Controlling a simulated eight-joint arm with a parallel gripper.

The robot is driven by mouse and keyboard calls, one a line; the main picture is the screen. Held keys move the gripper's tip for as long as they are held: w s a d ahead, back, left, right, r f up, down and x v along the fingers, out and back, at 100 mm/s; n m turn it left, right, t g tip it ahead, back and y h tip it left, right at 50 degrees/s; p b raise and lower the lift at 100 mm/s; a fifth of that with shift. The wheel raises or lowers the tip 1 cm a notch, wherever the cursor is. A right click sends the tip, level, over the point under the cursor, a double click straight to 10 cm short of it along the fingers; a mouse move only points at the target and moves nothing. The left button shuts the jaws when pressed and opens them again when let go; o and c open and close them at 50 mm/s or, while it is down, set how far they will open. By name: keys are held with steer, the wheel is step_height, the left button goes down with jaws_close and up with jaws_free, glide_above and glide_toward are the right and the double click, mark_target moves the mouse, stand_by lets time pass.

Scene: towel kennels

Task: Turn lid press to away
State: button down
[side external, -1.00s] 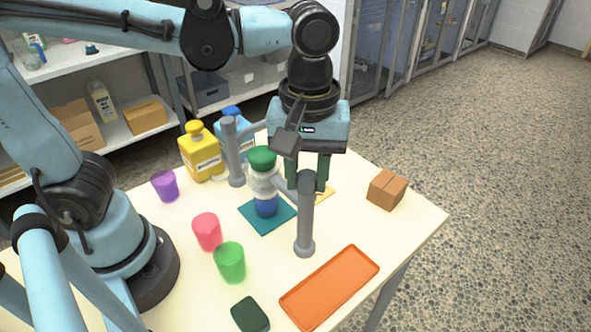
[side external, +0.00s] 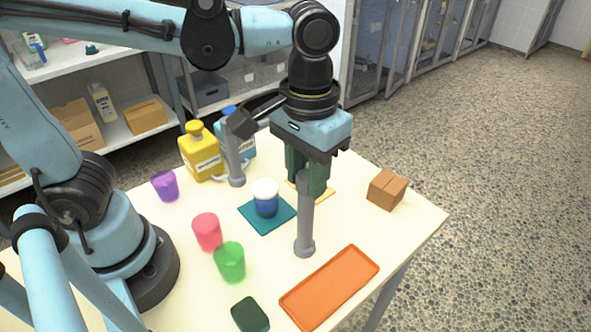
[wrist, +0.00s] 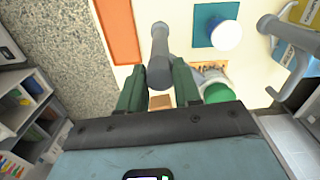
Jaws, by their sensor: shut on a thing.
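The lid press has a grey upright post (side external: 305,220); the post top shows between my fingers in the wrist view (wrist: 160,60). Its green head (wrist: 217,92) and pale collar lie to the right of my fingers in the wrist view, and my gripper hides them in the side view. My gripper (side external: 307,190) points down beside the post, shut on the press's arm; the contact is mostly hidden. A jar with a blue body and white top (side external: 265,198) stands upright on a teal mat (side external: 258,224), with no press head above it.
A yellow-edged labelled patch (wrist: 208,67) lies under the press head. A second grey post (side external: 235,165) stands by yellow and blue bottles. A brown box (side external: 386,189), an orange tray (side external: 330,288), pink (side external: 207,231), green (side external: 230,262) and purple (side external: 164,185) cups stand around.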

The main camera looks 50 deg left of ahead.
steer(key=m, duration=0.5)
steer(key=shift+m, duration=2.5)
steer(key=c, duration=0.8)
jaws_free()
step_height(320, 180, up, 12)
steer(key=shift+r, duration=0.1)
